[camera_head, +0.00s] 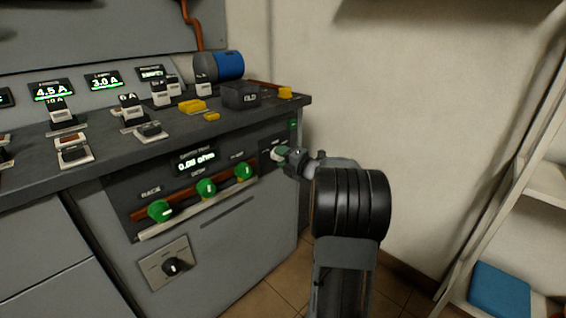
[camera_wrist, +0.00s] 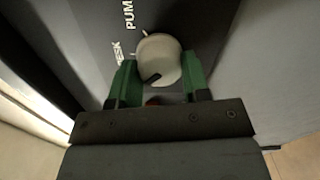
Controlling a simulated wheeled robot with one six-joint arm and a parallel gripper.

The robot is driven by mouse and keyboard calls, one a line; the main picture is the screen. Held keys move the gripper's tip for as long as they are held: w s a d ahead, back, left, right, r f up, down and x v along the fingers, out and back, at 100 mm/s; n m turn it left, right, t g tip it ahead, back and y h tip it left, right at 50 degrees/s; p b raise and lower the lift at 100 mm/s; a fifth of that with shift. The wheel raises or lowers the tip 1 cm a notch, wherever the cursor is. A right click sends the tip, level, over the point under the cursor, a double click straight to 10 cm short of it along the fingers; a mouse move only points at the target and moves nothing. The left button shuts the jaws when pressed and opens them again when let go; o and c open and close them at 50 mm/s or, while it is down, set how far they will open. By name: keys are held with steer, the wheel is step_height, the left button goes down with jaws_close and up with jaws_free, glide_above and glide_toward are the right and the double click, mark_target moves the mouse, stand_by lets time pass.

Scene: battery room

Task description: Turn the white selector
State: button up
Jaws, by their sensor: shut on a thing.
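The white selector (camera_wrist: 159,58) is a round knob with a dark pointer mark, set on a dark panel with white lettering, part of which reads "PUM". In the wrist view my gripper (camera_wrist: 157,82) has its green-padded fingers on both sides of the knob, shut on it. In the head view the selector (camera_head: 276,155) is a small pale shape at the right end of the bench front. My gripper (camera_head: 284,158) reaches it from the right, and the fingers partly hide it.
Several green knobs (camera_head: 206,188) sit on the panel to the left, under a lit display (camera_head: 195,162). A black knob (camera_head: 174,266) is on a plate lower down. The bench top (camera_head: 100,150) holds switches and yellow blocks. A shelf (camera_head: 548,185) stands at the right.

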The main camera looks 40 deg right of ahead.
steer(key=shift+n, duration=1.6)
steer(key=o, duration=0.9)
steer(key=shift+o, duration=0.2)
steer(key=s+d+p, duration=0.2)
steer(key=s+p, duration=0.1)
steer(key=s, duration=1)
steer(key=shift+s+d+r+p, duration=0.15)
steer(key=shift+s+p, duration=0.15)
steer(key=shift+p, duration=0.05)
steer(key=shift+r, duration=0.1)
